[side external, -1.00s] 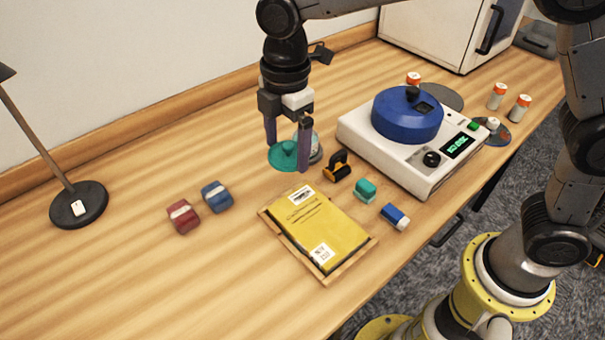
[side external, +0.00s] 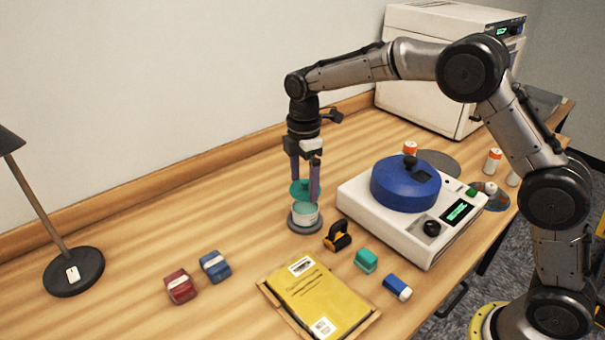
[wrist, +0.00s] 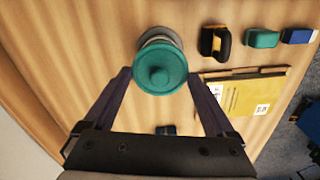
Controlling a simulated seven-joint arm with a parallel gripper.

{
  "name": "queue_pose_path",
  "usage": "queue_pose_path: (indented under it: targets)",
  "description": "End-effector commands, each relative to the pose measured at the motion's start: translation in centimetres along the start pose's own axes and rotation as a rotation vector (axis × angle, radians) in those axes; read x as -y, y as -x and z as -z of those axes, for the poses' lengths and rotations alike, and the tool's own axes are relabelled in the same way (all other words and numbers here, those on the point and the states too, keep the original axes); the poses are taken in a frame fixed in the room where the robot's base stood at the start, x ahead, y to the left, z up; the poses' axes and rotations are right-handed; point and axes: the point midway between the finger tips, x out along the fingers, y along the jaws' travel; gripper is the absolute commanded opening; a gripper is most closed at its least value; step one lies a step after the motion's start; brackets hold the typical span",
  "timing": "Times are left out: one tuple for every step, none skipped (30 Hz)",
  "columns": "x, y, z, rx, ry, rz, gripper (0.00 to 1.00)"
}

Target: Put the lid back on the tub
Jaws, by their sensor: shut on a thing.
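The teal round lid (side external: 300,189) with a small knob is held between the fingers of my gripper (side external: 305,187). The white tub (side external: 305,213) with a teal rim stands upright on a round grey base. In the side view the lid hangs just above the tub, with a small gap seeming to show. In the wrist view the lid (wrist: 160,70) hides most of the tub (wrist: 158,36), whose far edge shows beyond it. The gripper fingers (wrist: 160,80) are on either side of the lid.
A white device with a blue round top (side external: 404,184) stands right of the tub. A black and yellow tool (side external: 338,236), a teal block (side external: 366,260) and a yellow envelope (side external: 320,298) lie in front.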

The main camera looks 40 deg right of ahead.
Motion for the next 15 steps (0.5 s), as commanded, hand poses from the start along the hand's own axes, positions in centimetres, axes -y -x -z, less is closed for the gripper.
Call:
queue_pose_path:
  targets:
    - [0.1, -0.5, 0.0, 0.001, 0.000, 0.002, 0.39]
    - [0.0, -0.8, 0.0, 0.001, 0.000, 0.001, 0.39]
    - [0.0, -1.1, 0.0, 0.000, 0.000, 0.001, 0.39]
    - [0.0, -1.4, 0.0, 0.001, 0.001, 0.002, 0.39]
    - [0.1, -1.7, 0.0, 0.001, 0.001, 0.002, 0.39]
    - [0.0, -2.0, 0.0, 0.001, 0.001, 0.002, 0.39]
    - [0.0, -2.3, 0.0, 0.001, 0.001, 0.002, 0.39]
    - [0.1, -2.5, 0.0, 0.001, 0.001, 0.002, 0.39]
    - [0.1, -2.8, 0.0, 0.001, 0.001, 0.002, 0.39]
    - [0.0, -2.9, 0.0, 0.000, 0.001, 0.001, 0.39]
    - [0.0, -3.1, 0.0, 0.000, 0.001, 0.000, 0.39]
    - [0.0, -3.3, 0.0, 0.000, 0.001, 0.000, 0.39]
    - [0.0, -3.4, 0.0, 0.000, 0.001, 0.000, 0.39]
    - [0.0, -3.6, 0.0, 0.000, 0.001, 0.000, 0.39]
    - [0.0, -3.7, 0.0, 0.000, 0.001, 0.000, 0.39]
